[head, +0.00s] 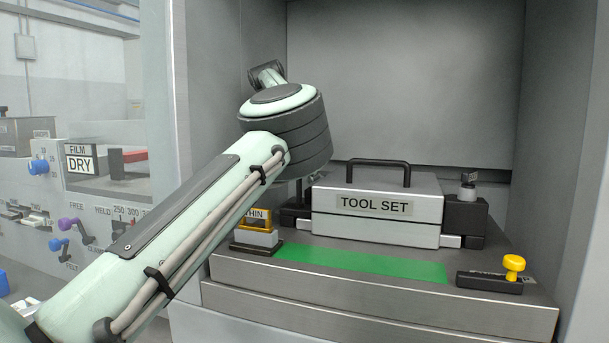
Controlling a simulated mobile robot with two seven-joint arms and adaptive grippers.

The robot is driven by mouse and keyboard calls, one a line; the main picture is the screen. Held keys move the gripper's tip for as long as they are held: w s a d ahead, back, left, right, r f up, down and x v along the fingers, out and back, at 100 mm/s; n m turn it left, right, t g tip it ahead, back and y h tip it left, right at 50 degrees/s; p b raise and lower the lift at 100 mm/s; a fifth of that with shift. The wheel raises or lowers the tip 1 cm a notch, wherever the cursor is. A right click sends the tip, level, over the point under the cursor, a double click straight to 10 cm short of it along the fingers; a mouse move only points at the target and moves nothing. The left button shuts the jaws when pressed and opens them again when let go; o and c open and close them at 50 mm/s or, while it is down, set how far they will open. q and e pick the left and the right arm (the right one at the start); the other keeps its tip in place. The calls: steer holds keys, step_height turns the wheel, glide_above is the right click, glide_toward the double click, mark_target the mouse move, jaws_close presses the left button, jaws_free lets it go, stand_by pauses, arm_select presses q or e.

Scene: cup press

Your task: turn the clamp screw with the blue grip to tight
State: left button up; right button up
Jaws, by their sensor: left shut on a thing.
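A grey case marked TOOL SET (375,228) sits on the metal bench with its black handle up. A black clamp (466,218) stands at its right end, with a dark screw head (468,183) on top. Another black clamp (293,212) stands at its left end, mostly behind my left arm; no blue grip shows on it. My left wrist is over this left clamp. Only a small dark part of my left gripper (314,176) shows beside the wrist; its fingertips are hidden. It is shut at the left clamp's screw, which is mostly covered. My right gripper is out of view.
A green strip (362,264) lies in front of the case. A yellow knob (514,265) on a black base stands at right. A yellow-framed THIN sign block (257,231) is near my left arm. Blue and purple levers (70,225) are on the left panel. Cabinet walls enclose the bench.

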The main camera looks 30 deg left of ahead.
arm_select(q)
steer(key=shift+r, duration=0.1)
stand_by(0.3)
steer(key=o, duration=1.3)
steer(key=shift+v, duration=4.05)
steer(key=shift+s, duration=0.1)
